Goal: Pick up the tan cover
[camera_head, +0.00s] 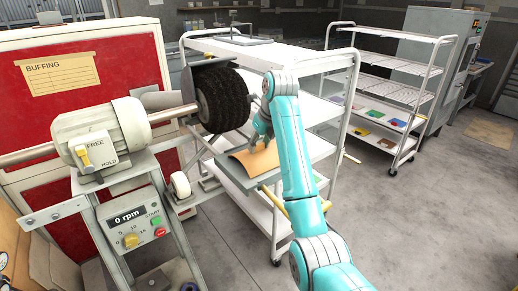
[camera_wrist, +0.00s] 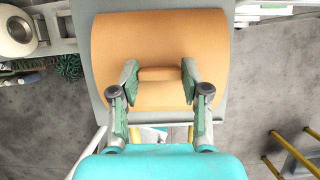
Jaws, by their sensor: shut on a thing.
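The tan cover (camera_wrist: 160,38) is a curved sheet with a raised grip bar in its middle. It lies over a grey-green board in the wrist view, and it also shows in the head view (camera_head: 262,160), below and right of the black brush. My gripper (camera_wrist: 160,75) is shut on the cover's raised bar, one finger at each end. In the head view my gripper (camera_head: 258,137) is above the cover, and my teal arm hides part of the cover's right side. I cannot tell whether the cover touches the board all over.
A black buffing brush (camera_head: 221,99) on a shaft is close to the left of my gripper. The motor (camera_head: 102,137) and a panel (camera_head: 140,228) reading 0 rpm stand left. White shelf carts (camera_head: 398,62) stand behind and right. The floor at right is clear.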

